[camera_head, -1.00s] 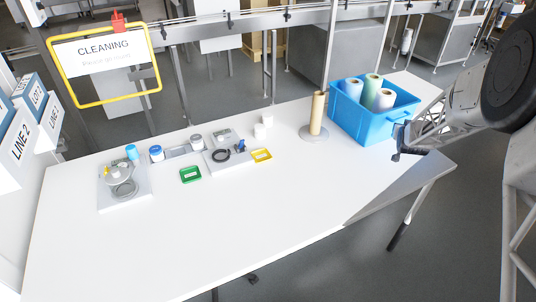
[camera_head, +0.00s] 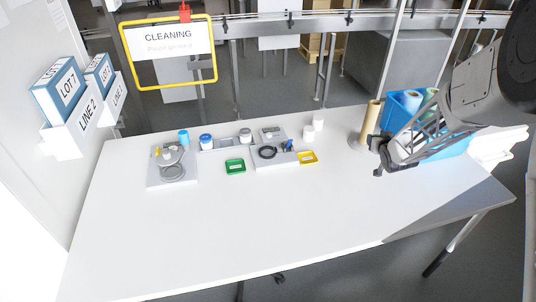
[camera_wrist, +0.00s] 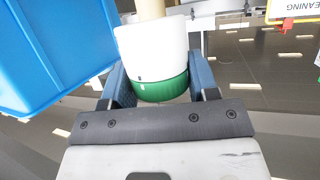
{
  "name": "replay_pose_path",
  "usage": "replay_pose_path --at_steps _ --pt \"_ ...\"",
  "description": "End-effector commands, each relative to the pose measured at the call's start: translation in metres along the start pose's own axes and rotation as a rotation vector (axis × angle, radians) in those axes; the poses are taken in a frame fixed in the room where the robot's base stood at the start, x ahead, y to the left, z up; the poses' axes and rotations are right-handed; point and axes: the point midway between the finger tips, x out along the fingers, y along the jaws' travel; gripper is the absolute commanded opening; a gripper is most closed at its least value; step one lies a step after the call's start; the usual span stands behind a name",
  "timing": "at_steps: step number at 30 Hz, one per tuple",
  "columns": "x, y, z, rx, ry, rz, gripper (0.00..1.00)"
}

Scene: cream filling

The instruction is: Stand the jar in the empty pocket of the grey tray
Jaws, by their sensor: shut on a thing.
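A long grey tray (camera_head: 226,143) lies at the back left of the white table. A blue-lidded jar (camera_head: 206,142) stands at its left end and a grey-lidded jar (camera_head: 245,136) at its right end, with an empty pocket between them. My gripper (camera_head: 378,171) is in front of the brown roll, far to the right of the tray. In the wrist view my gripper (camera_wrist: 160,95) is shut on a white jar (camera_wrist: 152,48) with a green band or lid (camera_wrist: 161,88). I cannot make out the held jar in the head view.
A blue bin (camera_head: 452,146) with rolls stands at the back right, beside the brown roll (camera_head: 372,120). A green dish (camera_head: 235,166), a yellow dish (camera_head: 308,157) and a grey plate with a black ring (camera_head: 267,153) lie near the tray. The front of the table (camera_head: 240,220) is clear.

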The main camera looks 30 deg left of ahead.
Motion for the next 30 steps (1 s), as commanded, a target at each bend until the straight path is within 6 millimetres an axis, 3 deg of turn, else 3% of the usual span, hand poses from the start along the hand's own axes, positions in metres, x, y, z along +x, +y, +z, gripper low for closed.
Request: replay_pose_path --at_steps 3,14,24,30 --pt "-0.001 -0.045 0.002 -0.027 -0.001 -0.067 0.30" --pt "-0.018 -0.167 0.013 -0.106 -0.001 -0.258 0.30" --pt "-0.051 -0.275 0.032 -0.180 -0.001 -0.436 0.30" --pt "-0.075 -0.328 0.044 -0.219 -0.001 -0.531 0.30"
